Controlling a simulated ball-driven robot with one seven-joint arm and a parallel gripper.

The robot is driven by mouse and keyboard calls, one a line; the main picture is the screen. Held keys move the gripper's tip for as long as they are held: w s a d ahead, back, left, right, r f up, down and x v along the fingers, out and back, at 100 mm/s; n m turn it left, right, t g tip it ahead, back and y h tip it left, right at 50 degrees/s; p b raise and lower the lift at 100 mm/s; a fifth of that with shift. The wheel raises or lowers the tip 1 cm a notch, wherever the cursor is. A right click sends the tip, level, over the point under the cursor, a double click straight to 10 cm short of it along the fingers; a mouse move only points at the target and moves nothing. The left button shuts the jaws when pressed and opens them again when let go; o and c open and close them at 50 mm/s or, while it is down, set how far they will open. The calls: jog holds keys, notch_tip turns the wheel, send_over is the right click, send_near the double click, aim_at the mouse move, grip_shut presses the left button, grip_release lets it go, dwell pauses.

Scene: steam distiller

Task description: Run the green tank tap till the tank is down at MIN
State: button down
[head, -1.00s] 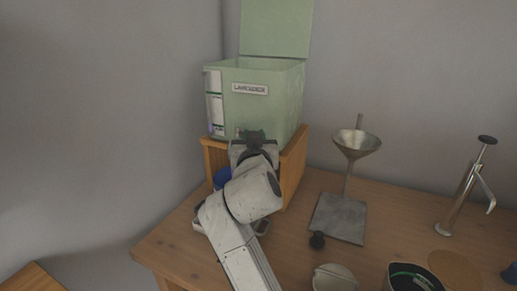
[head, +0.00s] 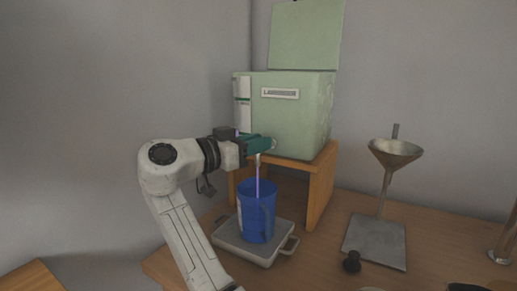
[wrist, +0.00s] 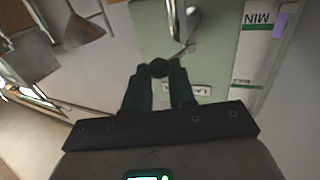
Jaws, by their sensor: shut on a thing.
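The pale green tank (head: 300,118), labelled LAVENDER, stands on a wooden stand with its lid up. My gripper (head: 262,144) is at the tank's lower front. In the wrist view my gripper (wrist: 158,75) is shut on the dark tap knob (wrist: 158,67). The metal tap spout (wrist: 183,25) shows beyond it. A thin purple stream (head: 257,172) falls into the blue beaker (head: 257,215). In the inverted wrist view, purple liquid (wrist: 280,24) shows in the gauge beside the word MIN (wrist: 258,18). I cannot tell its exact level against the mark.
The beaker stands on a grey scale (head: 230,238) in front of the wooden stand (head: 321,190). The gap between scale and funnel is clear.

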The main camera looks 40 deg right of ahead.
jog(key=shift+w+a+m+g, duration=0.1)
jog(key=shift+w+m+g, duration=0.2)
jog(key=shift+m+g, duration=0.35)
jog(key=c, duration=1)
grip_release()
jog(key=shift+o, duration=0.2)
jog(key=w+a, duration=0.1)
jog(key=a, duration=0.9)
jog(key=shift+w+a, duration=0.2)
jog(key=shift+a, duration=0.15)
